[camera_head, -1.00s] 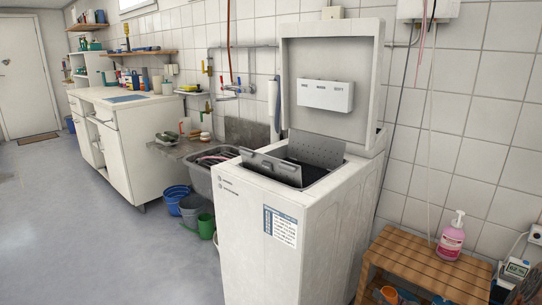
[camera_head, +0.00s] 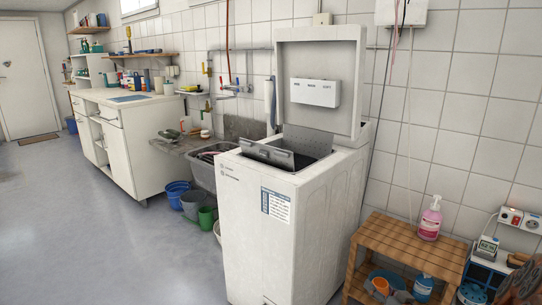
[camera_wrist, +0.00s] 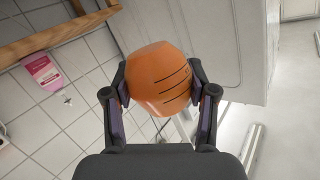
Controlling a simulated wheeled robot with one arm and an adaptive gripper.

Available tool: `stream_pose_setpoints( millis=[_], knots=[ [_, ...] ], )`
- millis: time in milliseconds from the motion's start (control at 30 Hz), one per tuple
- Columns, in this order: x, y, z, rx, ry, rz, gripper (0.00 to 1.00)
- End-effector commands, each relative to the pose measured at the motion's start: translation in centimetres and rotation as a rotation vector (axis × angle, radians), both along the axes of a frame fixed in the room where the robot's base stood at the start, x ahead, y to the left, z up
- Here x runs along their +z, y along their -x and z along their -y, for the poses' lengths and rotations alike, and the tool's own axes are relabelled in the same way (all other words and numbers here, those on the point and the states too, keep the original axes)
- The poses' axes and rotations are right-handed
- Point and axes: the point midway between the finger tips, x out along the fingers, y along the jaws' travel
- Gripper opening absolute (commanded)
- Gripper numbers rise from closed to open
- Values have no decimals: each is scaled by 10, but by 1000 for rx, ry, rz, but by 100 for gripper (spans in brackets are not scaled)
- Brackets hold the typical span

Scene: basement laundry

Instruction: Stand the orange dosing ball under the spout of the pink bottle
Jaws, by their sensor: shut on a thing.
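The orange dosing ball (camera_wrist: 158,78) is held between the two fingers of my gripper (camera_wrist: 160,98) in the wrist view. Dark lines mark its side. My gripper does not show in the head view. The pink bottle (camera_head: 430,220) with a white pump top stands upright on the slatted wooden bench (camera_head: 407,243) at the right of the head view. Its spout (camera_head: 435,202) is at the top. The bottle also shows at the left of the wrist view (camera_wrist: 41,72), apart from the ball.
The white top-loading washer (camera_head: 285,220), lid raised, stands left of the bench. The bench's lower shelf holds an orange item (camera_head: 381,286) and a blue bottle (camera_head: 423,287). A blue crate (camera_head: 480,272) stands at the right. Bare floor lies at the left.

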Motion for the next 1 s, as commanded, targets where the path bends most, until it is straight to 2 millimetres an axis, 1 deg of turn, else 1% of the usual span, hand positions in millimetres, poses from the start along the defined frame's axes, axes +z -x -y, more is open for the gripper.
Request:
stream_pose_setpoints(
  millis=[167,267,367,533,667,700,900,1000],
  knots=[
    [22,-12,-8,2,2,4,31],
    [38,-20,-14,1,0,7,31],
    [59,-28,-25,5,2,8,31],
    [97,-40,-47,10,0,10,31],
    [123,-44,-67,20,0,8,31],
    [133,-45,-73,23,0,10,31],
    [171,-46,-105,45,1,8,31],
    [185,-44,-119,58,1,5,31]
  ],
)
